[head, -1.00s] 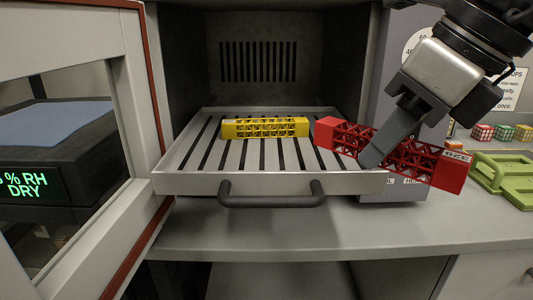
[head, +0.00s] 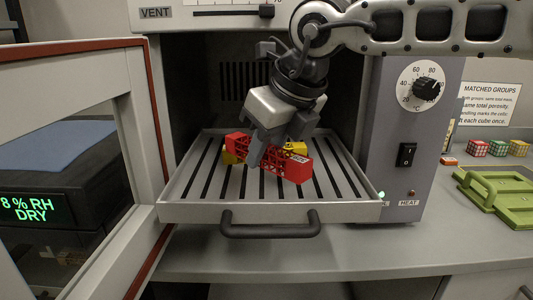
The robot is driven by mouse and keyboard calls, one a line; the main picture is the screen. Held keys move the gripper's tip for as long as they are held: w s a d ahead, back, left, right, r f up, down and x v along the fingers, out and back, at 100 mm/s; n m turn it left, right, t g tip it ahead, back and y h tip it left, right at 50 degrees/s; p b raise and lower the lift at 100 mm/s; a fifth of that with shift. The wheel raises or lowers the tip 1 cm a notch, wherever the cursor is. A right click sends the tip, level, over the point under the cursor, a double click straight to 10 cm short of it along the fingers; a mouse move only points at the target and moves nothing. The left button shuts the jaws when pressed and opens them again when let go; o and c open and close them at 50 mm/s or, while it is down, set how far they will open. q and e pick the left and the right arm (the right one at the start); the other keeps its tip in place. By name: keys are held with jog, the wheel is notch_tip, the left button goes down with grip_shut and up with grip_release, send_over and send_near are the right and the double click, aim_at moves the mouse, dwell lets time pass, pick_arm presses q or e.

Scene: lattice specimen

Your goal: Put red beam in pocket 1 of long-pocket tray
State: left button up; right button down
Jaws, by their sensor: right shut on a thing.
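The red beam (head: 291,166) is a lattice bar with solid ends, one bearing a label. My right gripper (head: 268,153) is shut on its middle and holds it tilted, right end nearer the camera, over the slotted metal shelf (head: 190,211). The yellow beam (head: 297,148) lies behind and below it, mostly hidden; I cannot tell whether the two touch. A green tray (head: 509,203) with a raised handle lies at the right on the bench; its pockets cannot be made out. My left gripper is not in view.
The shelf sticks out of the open oven, with a dark handle (head: 270,229) in front. The open glass door (head: 85,60) stands at the left, the control panel (head: 396,150) at the right. Several checkered cubes (head: 497,149) stand behind the green tray. The bench front is clear.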

aim_at(267, 165)
jog(key=shift+d+f, duration=0.1)
jog(key=shift+f, duration=0.75)
jog(key=shift+f+b, duration=0.35)
jog(key=shift+b, duration=0.1)
jog(key=shift+f+b, duration=0.3)
jog(key=c, duration=1.1)
grip_release()
jog(key=shift+r, duration=0.1)
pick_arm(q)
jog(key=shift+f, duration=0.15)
